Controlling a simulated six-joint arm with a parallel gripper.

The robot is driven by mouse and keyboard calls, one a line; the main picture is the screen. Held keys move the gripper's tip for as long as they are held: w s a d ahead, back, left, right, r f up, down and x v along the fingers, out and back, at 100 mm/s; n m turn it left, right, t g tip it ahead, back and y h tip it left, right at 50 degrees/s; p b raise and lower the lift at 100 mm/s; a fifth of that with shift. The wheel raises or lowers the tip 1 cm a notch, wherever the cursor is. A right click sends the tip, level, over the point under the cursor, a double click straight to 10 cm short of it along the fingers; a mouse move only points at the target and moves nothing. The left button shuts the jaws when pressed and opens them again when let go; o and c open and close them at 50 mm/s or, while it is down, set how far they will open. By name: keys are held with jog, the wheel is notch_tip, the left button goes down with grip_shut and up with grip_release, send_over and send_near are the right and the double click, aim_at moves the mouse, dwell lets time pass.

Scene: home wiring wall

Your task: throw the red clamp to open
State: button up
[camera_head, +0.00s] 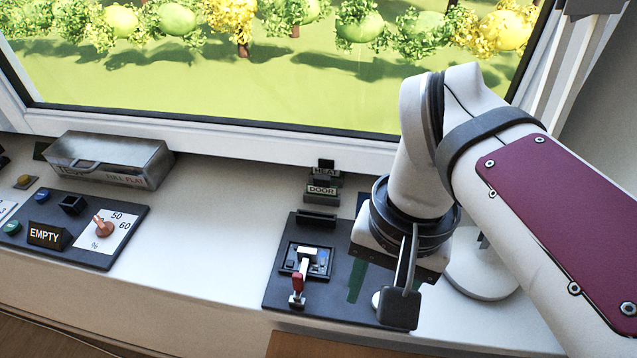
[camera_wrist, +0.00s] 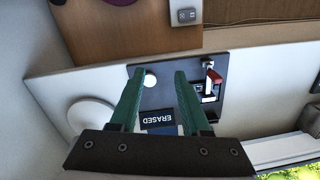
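The red clamp shows in the head view as a small lever with a red grip (camera_head: 297,283) on a dark panel (camera_head: 279,291). Its pale arm runs from a blue-and-black base towards the front edge. In the wrist view the red grip (camera_wrist: 213,77) is right of my fingers. My gripper (camera_wrist: 158,72) has two green fingers spread apart with nothing held between them. In the head view one green finger (camera_head: 356,283) shows right of the clamp, apart from it; the rest is hidden behind my wrist.
An "ERASED" label (camera_wrist: 157,120) and a white round knob (camera_wrist: 150,81) lie beyond my fingers. "HEAT" and "DOOR" labels (camera_head: 322,189) stand behind the panel. A grey metal box (camera_head: 108,160) and a dial panel (camera_head: 107,233) are at left. White counter is bare between the panels.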

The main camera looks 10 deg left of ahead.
aim_at(297, 275)
jog(key=w+a+r+n, duration=0.2)
jog(key=w+a+r, duration=0.2)
jog(key=a+r, duration=0.5)
jog(key=shift+t+h, duration=0.3)
jog(key=f, duration=0.5)
jog(key=a+f, duration=0.1)
jog(key=f, duration=1)
jog(key=shift+w+a, duration=0.1)
jog(key=shift+a, duration=0.05)
jog(key=shift+r, duration=0.1)
grip_shut()
